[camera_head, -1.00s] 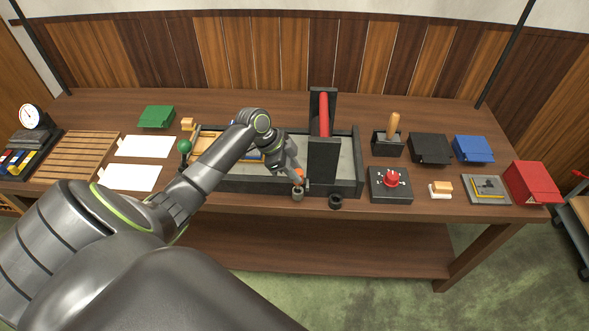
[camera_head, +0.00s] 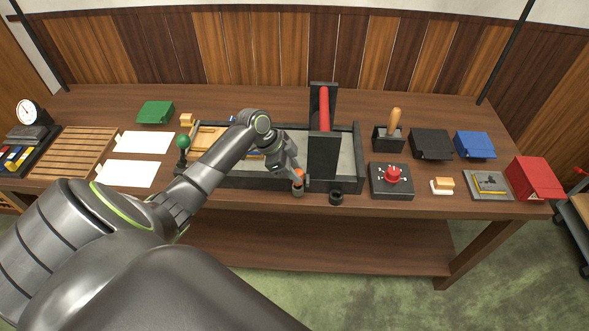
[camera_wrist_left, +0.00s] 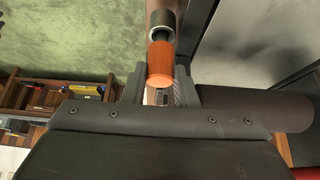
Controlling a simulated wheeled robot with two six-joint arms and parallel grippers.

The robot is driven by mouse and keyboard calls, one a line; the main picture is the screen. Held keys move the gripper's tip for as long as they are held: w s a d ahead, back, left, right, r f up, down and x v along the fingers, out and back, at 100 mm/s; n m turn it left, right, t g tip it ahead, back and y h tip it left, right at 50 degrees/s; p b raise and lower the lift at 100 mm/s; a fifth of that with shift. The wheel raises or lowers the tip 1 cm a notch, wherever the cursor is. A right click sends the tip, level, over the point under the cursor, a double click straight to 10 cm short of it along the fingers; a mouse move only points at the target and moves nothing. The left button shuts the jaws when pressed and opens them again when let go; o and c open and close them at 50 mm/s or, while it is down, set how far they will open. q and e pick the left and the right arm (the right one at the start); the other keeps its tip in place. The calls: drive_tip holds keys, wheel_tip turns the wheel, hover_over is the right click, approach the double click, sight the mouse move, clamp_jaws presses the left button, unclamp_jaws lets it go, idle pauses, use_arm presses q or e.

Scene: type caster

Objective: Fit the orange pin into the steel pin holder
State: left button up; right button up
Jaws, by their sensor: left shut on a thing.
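My left gripper (camera_head: 297,175) is in front of the dark tray, near the table's front edge. It is shut on the orange pin (camera_head: 298,174), which also shows between the fingers in the left wrist view (camera_wrist_left: 160,66). The steel pin holder (camera_head: 298,191) stands directly below the pin in the head view. In the wrist view the holder's round rim (camera_wrist_left: 162,32) lines up with the pin's far end. I cannot tell whether the pin's tip is inside the holder or just above it. My right gripper is not in view.
A black round holder (camera_head: 336,197) stands just right of the steel one. A dark upright frame with a red roller (camera_head: 324,108) rises behind. A black box with a red knob (camera_head: 391,180) sits further right. The table's front edge is close.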

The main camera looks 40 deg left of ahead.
use_arm(q)
drive_tip(key=shift+f+b, duration=0.5)
drive_tip(key=shift+f, duration=0.3)
drive_tip(key=o, duration=1.1)
drive_tip(key=shift+r, duration=0.1)
drive_tip(key=b+v, duration=0.3)
drive_tip(key=v, duration=1.4)
drive_tip(key=shift+s+r, duration=0.15)
drive_tip(key=shift+r, duration=0.05)
drive_tip(key=shift+f, duration=0.1)
